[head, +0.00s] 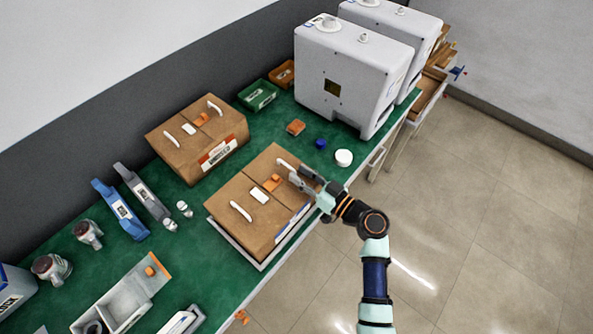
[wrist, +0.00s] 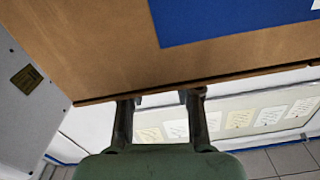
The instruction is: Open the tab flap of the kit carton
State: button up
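A brown carton (head: 235,190) sits in a shallow white tray (head: 232,249) at the bench's front edge. It appears to be the kit carton. Its top has two white handles, a white label and an orange tab (head: 273,181). My gripper (head: 302,180) is at the carton's right end, near its top edge. In the wrist view, the carton's brown face (wrist: 90,45) with a blue panel fills the top. My gripper's two fingers (wrist: 162,97) are spread apart at its edge, with nothing seen between them. Whether they touch the carton cannot be told.
A second, similar carton (head: 190,155) stands behind. White pump housings (head: 345,75) stand at the back right. A small orange block (head: 296,127), a blue piece (head: 321,143) and a white round cap (head: 344,158) lie beyond the carton.

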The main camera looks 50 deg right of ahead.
aim_at(282, 171)
jog(key=shift+w, duration=1.25)
grip_shut()
